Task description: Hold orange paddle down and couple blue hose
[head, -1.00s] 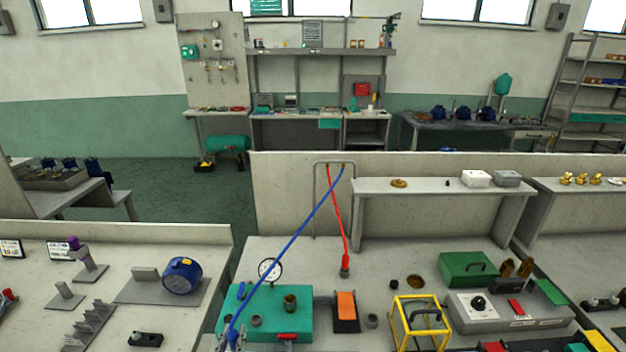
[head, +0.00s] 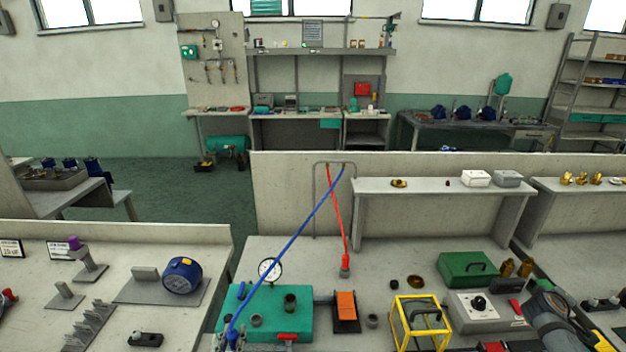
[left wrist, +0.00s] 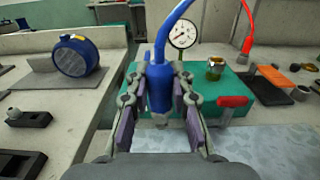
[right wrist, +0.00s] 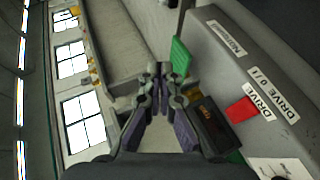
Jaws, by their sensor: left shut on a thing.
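The blue hose (head: 290,245) runs from the back rail down to my left gripper (left wrist: 160,110), which is shut on its thick blue end fitting (left wrist: 159,88). The fitting hangs upright, its grey tip pointing down, at the front left of the green block (head: 242,300). The block carries a gauge (head: 269,269), round ports (head: 290,302) and a red lever (head: 287,337). The orange paddle (head: 346,304) sits on a dark base right of the block, and nothing touches it. My right gripper (right wrist: 160,78) looks shut and empty near the grey drive box (right wrist: 245,70).
A red hose (head: 338,222) goes down to a fitting on the bench. A yellow frame (head: 397,325) stands right of the paddle, with a green case (head: 466,267) behind. The grey drive box (head: 470,318) is beside my right arm. A blue round device (head: 182,275) sits on the left bench.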

